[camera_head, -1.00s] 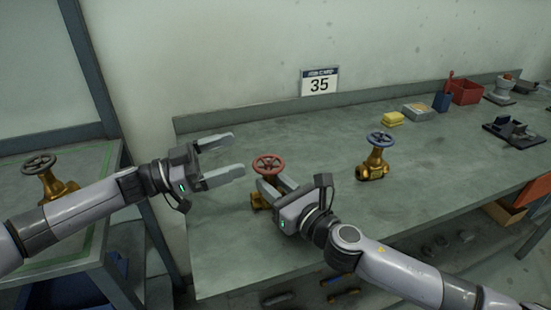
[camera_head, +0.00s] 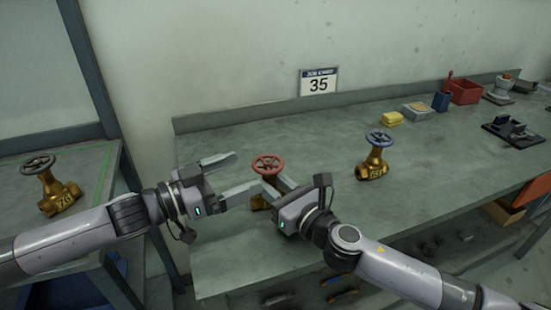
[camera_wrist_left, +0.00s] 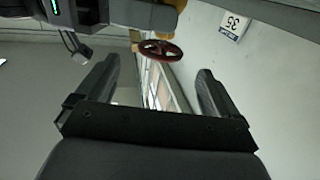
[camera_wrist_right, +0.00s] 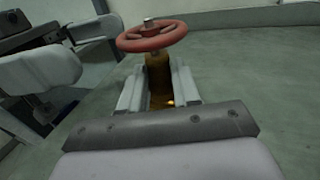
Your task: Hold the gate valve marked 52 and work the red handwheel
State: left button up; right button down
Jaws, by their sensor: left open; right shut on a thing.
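The brass gate valve (camera_head: 259,202) with the red handwheel (camera_head: 268,163) stands upright near the bench's left end. My right gripper (camera_head: 272,186) is shut on its body below the wheel. The right wrist view shows the body (camera_wrist_right: 158,72) between the fingers, with the wheel (camera_wrist_right: 152,36) above them. No number on this valve is readable. My left gripper (camera_head: 247,172) is open and empty, its fingertips just left of the wheel. In the left wrist view the wheel (camera_wrist_left: 160,50) lies beyond the gap between the open fingers, apart from them.
A brass valve with a blue wheel (camera_head: 375,160) stands further right on the bench (camera_head: 440,165). A dark-wheeled valve (camera_head: 55,190), seemingly marked 76, stands on the left table. A sign reading 35 (camera_head: 319,82) hangs on the wall. Bins and small items line the right back.

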aim_at(276, 159)
pick_arm(q)
jog(key=x, duration=0.9)
jog(key=c, duration=1)
